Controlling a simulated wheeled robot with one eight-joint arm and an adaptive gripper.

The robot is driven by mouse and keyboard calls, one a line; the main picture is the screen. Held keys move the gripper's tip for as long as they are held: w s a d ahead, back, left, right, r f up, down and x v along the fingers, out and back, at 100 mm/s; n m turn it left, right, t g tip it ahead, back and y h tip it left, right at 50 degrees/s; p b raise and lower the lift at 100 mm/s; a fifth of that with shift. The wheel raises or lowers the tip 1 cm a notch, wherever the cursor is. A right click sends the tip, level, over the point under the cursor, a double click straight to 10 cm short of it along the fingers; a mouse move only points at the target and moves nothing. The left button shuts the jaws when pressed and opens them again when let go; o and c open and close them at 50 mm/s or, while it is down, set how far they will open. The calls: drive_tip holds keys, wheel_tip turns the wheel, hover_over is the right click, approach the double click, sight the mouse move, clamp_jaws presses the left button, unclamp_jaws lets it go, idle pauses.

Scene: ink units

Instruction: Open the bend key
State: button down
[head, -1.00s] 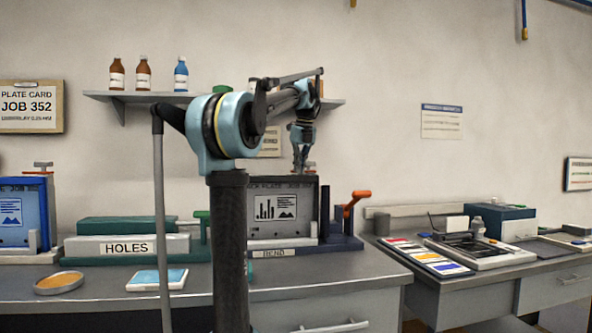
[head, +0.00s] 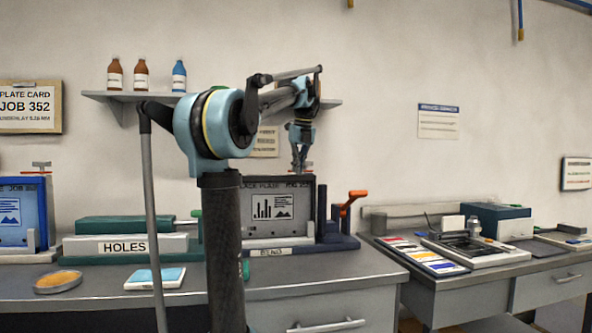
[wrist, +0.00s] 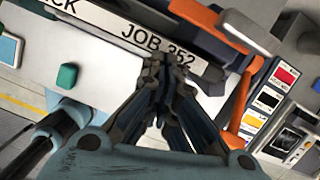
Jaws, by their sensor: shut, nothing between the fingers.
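The bend station holds a framed grey plate (head: 278,212) above a BEND label (head: 272,252). A small key with a pale bar (head: 308,173) shows at the top of the frame, partly behind my gripper (head: 299,168). My gripper is shut and empty, pointing down at the frame's top edge. In the wrist view my gripper (wrist: 163,72) is closed over the JOB 352 plate edge (wrist: 150,36). A pale rounded bar (wrist: 248,32), probably the key's handle, lies up and right of the fingertips, apart from them in the picture. Whether the fingers touch anything is unclear.
An orange lever (head: 352,200) stands right of the bend frame; it also shows in the wrist view (wrist: 238,105). A HOLES station (head: 125,246) and blue-framed plate station (head: 20,215) are left. A shelf (head: 105,96) with bottles hangs behind my arm.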

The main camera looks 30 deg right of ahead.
drive_tip(key=v, duration=1)
drive_tip(key=shift+a, duration=0.4)
drive_tip(key=shift+s, duration=0.2)
